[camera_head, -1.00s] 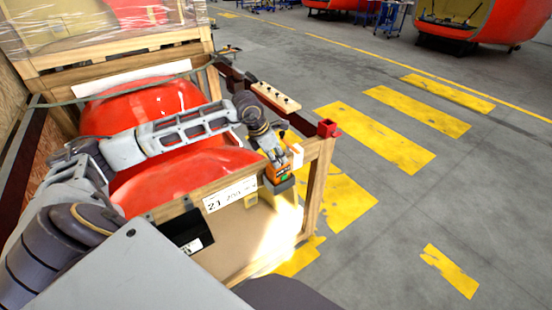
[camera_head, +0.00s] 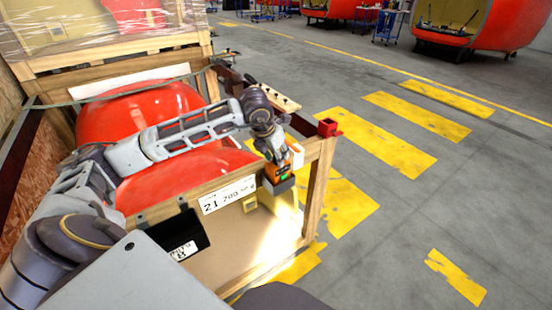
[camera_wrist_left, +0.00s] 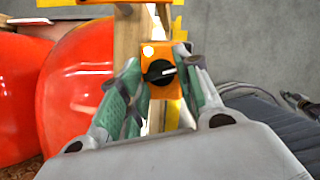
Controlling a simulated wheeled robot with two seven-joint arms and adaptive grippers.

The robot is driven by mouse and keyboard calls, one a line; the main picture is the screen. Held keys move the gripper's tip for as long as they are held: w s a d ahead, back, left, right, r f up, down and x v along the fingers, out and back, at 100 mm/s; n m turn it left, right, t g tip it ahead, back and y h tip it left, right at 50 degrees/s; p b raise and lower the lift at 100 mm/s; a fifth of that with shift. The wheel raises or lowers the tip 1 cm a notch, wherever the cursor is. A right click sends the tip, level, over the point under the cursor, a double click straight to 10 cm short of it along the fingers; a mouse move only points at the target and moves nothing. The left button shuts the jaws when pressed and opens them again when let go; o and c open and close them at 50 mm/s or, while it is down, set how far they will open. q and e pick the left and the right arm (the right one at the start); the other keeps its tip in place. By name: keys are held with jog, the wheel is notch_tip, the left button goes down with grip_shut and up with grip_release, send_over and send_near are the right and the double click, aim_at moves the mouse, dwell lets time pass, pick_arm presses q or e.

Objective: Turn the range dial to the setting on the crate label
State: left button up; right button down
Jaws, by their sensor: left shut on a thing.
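The orange box (camera_head: 283,172) is at the front right corner of the wooden crate. In the left wrist view its face shows a black round dial (camera_wrist_left: 158,72) with a white pointer aimed to the right. A white crate label (camera_head: 228,194) reads about "21 200"; the rest is too small. A black panel (camera_head: 160,234) on the crate's front carries a white tag (camera_head: 183,250) with a figure like 8. My right gripper is out of view.
Large red nosecones (camera_head: 140,110) lie in the crate (camera_head: 317,185) behind and under my left arm. A red block (camera_head: 328,128) sits on the corner post. A pale strip with knobs (camera_head: 273,97) lies behind my wrist.

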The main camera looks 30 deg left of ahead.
pick_arm(q)
jog(key=shift+d+n+y+b, duration=0.15)
jog(key=shift+n+y+b, duration=0.25)
jog(key=shift+n, duration=0.4)
jog(key=shift+n+y+b, duration=0.4)
jog(key=shift+n+b, duration=0.2)
jog(key=shift+n, duration=0.6)
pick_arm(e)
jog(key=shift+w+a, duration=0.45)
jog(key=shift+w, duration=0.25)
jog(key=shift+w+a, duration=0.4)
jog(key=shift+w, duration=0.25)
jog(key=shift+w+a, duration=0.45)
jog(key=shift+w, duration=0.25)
pick_arm(q)
jog(key=shift+d+n+g, duration=0.1)
jog(key=shift+n+g, duration=0.2)
jog(key=shift+n, duration=0.3)
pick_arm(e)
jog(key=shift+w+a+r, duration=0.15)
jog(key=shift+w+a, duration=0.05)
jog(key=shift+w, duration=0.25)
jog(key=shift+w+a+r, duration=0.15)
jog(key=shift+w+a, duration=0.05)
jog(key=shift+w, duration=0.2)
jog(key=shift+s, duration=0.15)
pick_arm(q)
jog(key=o, duration=1)
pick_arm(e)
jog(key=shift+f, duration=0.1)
